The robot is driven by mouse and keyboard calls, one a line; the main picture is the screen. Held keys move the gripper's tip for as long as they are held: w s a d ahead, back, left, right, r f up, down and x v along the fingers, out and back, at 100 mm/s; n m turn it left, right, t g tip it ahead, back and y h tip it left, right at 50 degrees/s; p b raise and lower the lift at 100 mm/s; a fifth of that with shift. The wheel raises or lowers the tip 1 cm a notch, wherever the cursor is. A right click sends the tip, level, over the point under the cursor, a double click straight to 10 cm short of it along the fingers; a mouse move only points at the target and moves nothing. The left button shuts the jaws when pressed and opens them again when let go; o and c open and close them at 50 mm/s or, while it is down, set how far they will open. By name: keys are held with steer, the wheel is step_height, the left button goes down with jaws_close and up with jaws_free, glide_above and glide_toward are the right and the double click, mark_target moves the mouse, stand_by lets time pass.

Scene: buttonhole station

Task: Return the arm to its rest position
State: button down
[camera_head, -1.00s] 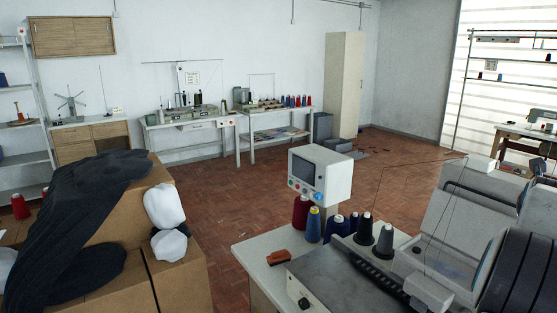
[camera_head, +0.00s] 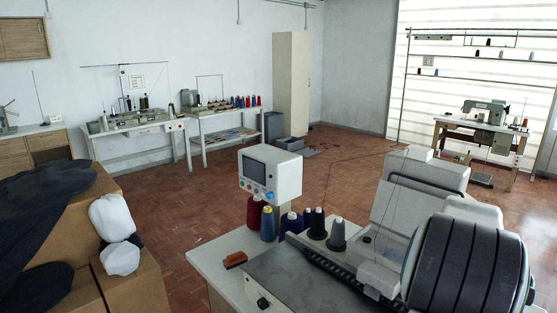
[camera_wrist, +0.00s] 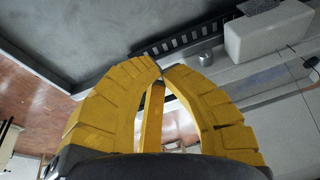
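My gripper (camera_wrist: 162,70) shows in the wrist view, its yellow ribbed fingers curved inward with the tips together. Beyond the fingers is a sewing machine's grey plate (camera_wrist: 95,35), with a black slotted rail (camera_wrist: 190,42) and a white block (camera_wrist: 268,30). I cannot tell how far the fingertips are from these surfaces. My gripper is not identifiable in the head view, where the machine (camera_head: 300,285) sits on a pale table at the lower right.
A control box with a screen (camera_head: 270,174) and several thread cones (camera_head: 337,235) stand on the machine table. Cardboard boxes (camera_head: 135,285) with dark cloth (camera_head: 40,215) are at left. Other sewing tables (camera_head: 135,125) line the back wall. The wooden floor (camera_head: 185,205) between is clear.

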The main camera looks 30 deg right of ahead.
steer(key=a+r+n+t+y, duration=0.2)
steer(key=a+n, duration=1.4)
steer(key=a, duration=2.1)
steer(key=shift+a+r+t+y, duration=0.3)
steer(key=shift+r+y, duration=0.2)
